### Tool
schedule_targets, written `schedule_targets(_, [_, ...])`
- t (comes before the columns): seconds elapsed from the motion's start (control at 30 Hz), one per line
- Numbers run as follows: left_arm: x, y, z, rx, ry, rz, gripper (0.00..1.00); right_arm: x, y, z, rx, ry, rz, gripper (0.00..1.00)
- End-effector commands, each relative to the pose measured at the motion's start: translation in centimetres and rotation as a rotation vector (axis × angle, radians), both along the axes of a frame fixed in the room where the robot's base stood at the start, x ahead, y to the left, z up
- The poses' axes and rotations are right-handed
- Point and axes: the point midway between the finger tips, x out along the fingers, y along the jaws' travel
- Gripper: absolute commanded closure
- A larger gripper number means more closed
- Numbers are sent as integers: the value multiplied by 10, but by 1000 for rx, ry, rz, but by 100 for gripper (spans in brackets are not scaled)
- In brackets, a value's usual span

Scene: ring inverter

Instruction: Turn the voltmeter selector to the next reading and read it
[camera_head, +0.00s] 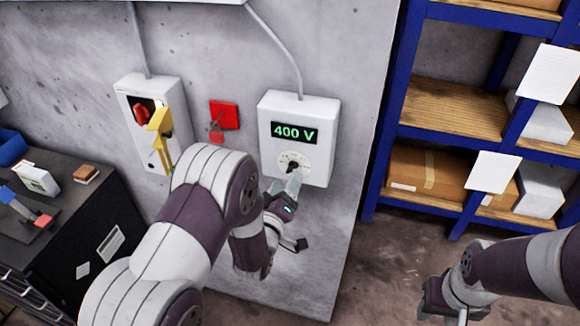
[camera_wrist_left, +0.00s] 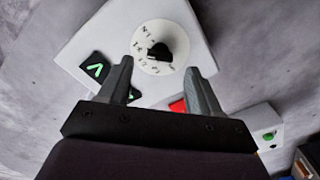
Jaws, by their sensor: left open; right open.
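The voltmeter (camera_head: 318,111) is a white box on the grey wall, and its display (camera_head: 294,132) reads "400 V" in green. Its selector (camera_head: 293,167) is a black knob on a white round dial below the display. In the left wrist view the selector (camera_wrist_left: 159,51) lies ahead, between the fingertips in the picture, and I cannot tell whether they touch it. My left gripper (camera_head: 292,182) is open at the lower part of the voltmeter; its fingers show in the left wrist view (camera_wrist_left: 160,75). My right gripper (camera_head: 440,305) is open, low at the right, away from the voltmeter.
Left of the voltmeter is a white box (camera_head: 137,92) with a red knob and a yellow part (camera_head: 160,122). A red plate (camera_head: 224,114) hangs between them. A dark bench (camera_head: 115,215) stands at the left. Blue shelving (camera_head: 385,120) with boxes stands at the right.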

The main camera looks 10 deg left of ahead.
Motion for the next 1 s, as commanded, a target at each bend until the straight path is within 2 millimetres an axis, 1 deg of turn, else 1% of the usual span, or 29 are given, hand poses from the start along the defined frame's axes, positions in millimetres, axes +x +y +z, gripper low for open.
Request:
schedule_targets(0.03, [11,0,4,0,1,0,36,0,0,9,0,0,0,57])
schedule_targets(0.1, [24,-1,3,1,2,-1,36,0,0,12,0,0,0,57])
schedule_targets(0.23, [39,-2,1,1,2,-1,36,0,0,16,0,0,0,57])
schedule_targets(0.4, [46,-2,0,2,1,-1,36,0,0,17,0,0,0,57])
schedule_targets(0.6, [46,-2,0,2,2,-1,36,0,0,16,0,0,0,57])
schedule_targets(0.63, [46,-2,0,2,2,-1,43,0,0,16,0,0,0,57])
schedule_targets(0.67, [46,-2,0,2,2,-1,52,0,0,16,0,0,0,57])
schedule_targets(0.7, [46,-2,0,2,2,-1,65,0,0,16,0,0,0,57])
schedule_targets(0.77, [46,-2,0,2,2,-1,85,0,0,16,0,0,0,57])
schedule_targets(0.8, [46,-2,-1,2,2,-1,92,0,0,16,0,0,0,57])
schedule_targets(1.0, [46,-2,-1,10,2,0,92,0,0,15,0,0,0,57])
